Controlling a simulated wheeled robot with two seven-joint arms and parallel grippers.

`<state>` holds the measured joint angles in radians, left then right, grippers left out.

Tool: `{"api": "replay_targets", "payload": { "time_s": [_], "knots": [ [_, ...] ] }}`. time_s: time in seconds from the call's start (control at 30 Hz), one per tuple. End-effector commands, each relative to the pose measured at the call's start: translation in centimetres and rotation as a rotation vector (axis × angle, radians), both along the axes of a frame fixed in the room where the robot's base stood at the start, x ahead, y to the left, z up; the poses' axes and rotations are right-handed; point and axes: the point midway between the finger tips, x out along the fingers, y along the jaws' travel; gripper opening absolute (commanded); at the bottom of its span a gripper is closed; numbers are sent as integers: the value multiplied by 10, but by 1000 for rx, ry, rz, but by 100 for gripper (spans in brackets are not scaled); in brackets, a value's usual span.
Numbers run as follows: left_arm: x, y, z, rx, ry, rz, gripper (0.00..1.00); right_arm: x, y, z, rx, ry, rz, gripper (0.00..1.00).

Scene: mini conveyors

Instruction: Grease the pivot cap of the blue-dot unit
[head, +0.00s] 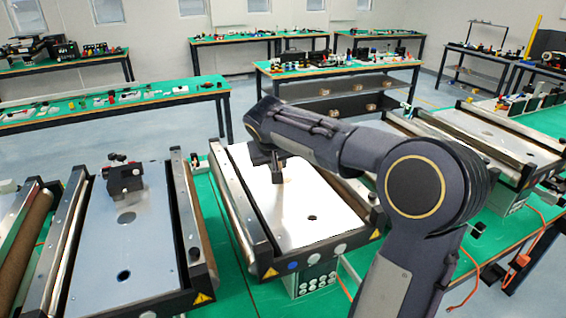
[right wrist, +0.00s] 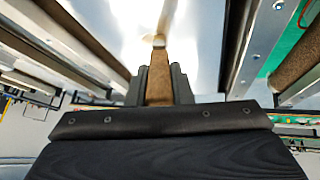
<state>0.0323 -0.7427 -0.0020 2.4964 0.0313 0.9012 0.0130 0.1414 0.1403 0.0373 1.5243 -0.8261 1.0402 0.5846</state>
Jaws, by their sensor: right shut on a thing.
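The blue-dot unit (head: 337,222) is the middle conveyor in the head view, with a bright plate, a dark round hole and side rollers. Its blue dot (head: 292,266) is on the front edge beside paler discs. My right gripper (head: 277,171) points down over the plate's far part. In the right wrist view, the right gripper (right wrist: 159,88) is shut on a brown stick-like tool (right wrist: 159,91) with a pale tip against the bright plate. Whether the tip touches anything is unclear. I cannot single out the pivot cap with certainty. My left gripper is out of view.
A similar unit (head: 105,243) stands to the left, with a dark block (head: 125,178) on its plate. Another unit (head: 490,135) stands at right. Orange cables (head: 520,261) hang at right. Benches with small items stand behind, across open floor.

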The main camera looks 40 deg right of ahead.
Motion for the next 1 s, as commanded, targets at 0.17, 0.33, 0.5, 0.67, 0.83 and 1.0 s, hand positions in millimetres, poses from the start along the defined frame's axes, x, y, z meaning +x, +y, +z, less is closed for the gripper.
{"api": "replay_targets", "payload": {
  "time_s": [0.17,0.33,0.5,0.67,0.83,1.0],
  "knots": [
    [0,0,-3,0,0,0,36,5,16,-1,2,3,4,0],
    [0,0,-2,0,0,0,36,8,19,1,2,4,0,0],
    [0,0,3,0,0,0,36,16,16,3,1,2,0,0],
    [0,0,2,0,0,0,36,16,11,2,1,0,-1,0],
    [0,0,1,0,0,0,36,11,-2,2,-1,0,-3,0],
    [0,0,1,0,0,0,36,8,-14,2,1,-1,-2,0]
  ]
}}
